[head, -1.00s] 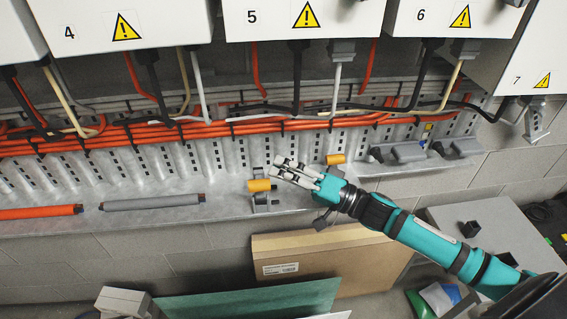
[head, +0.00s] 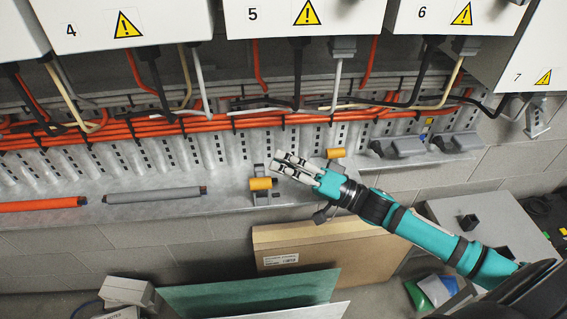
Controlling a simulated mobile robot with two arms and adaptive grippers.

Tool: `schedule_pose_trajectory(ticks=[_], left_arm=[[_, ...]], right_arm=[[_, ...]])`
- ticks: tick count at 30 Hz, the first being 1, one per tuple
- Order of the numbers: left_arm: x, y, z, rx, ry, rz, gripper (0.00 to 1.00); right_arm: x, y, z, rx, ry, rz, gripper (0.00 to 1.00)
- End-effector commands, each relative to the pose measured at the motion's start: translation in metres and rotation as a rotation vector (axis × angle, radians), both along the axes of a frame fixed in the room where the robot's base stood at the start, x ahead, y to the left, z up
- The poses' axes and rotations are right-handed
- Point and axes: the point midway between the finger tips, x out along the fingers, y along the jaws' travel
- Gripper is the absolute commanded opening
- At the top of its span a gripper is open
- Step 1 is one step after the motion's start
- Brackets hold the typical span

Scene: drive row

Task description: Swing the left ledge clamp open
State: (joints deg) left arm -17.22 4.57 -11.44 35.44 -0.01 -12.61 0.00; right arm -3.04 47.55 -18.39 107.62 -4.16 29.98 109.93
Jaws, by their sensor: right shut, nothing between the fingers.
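Two ledge clamps with yellow-orange handles stand on the metal ledge. The left ledge clamp (head: 261,184) is at the ledge's front edge, its handle lying level. The right ledge clamp (head: 336,153) is farther right, partly hidden behind my gripper. My right gripper (head: 279,164) reaches in from the right, its fingers shut and empty. In the picture its fingertips are just above and right of the left clamp's handle; I cannot tell whether they touch it. My left gripper is not in view.
Orange cables (head: 150,128) run along the perforated tray behind the ledge. A grey bar (head: 155,195) and an orange bar (head: 40,204) lie to the left. Grey clamps (head: 400,147) sit at the right. A cardboard box (head: 330,247) and green panel (head: 250,295) stand below. White cabinets (head: 300,15) hang above.

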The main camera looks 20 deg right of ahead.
Motion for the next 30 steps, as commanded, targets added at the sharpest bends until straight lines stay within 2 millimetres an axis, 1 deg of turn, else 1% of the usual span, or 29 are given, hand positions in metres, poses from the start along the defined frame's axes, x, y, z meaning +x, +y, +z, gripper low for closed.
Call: schedule_pose_trajectory(ticks=[1, 4, 5, 6, 7, 9, 12, 15, 18, 21, 24, 30], left_arm=[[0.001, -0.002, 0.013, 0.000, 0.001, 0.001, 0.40], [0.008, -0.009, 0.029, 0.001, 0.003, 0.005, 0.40], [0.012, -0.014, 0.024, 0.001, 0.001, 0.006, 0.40], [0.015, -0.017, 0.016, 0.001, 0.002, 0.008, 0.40], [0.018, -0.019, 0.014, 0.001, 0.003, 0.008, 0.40], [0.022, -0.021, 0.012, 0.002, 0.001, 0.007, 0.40], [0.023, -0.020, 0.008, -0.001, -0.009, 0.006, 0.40], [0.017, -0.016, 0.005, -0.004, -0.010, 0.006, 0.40], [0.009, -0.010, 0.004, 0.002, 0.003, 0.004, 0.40], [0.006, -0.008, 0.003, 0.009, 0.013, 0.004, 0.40], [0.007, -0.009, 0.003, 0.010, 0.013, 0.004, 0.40], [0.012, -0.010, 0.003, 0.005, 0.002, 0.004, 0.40]], right_arm=[[0.004, -0.002, 0.012, -0.002, -0.001, -0.001, 0.00], [0.018, -0.010, 0.024, -0.002, 0.001, -0.001, 0.00], [0.019, -0.015, 0.017, -0.003, 0.004, 0.000, 0.00], [0.016, -0.026, 0.003, -0.004, 0.011, 0.002, 0.00], [0.014, -0.033, -0.001, -0.001, 0.015, 0.000, 0.00], [0.006, -0.046, -0.008, 0.001, 0.018, -0.001, 0.00], [-0.013, -0.058, -0.009, 0.000, 0.010, 0.000, 0.00], [-0.030, -0.066, -0.009, -0.004, 0.003, -0.001, 0.00], [-0.037, -0.074, -0.013, -0.004, 0.003, -0.001, 0.00], [-0.039, -0.082, -0.016, 0.000, 0.005, 0.001, 0.00], [-0.040, -0.086, -0.017, 0.002, 0.004, -0.001, 0.00], [-0.042, -0.085, -0.015, -0.001, 0.001, 0.000, 0.00]])
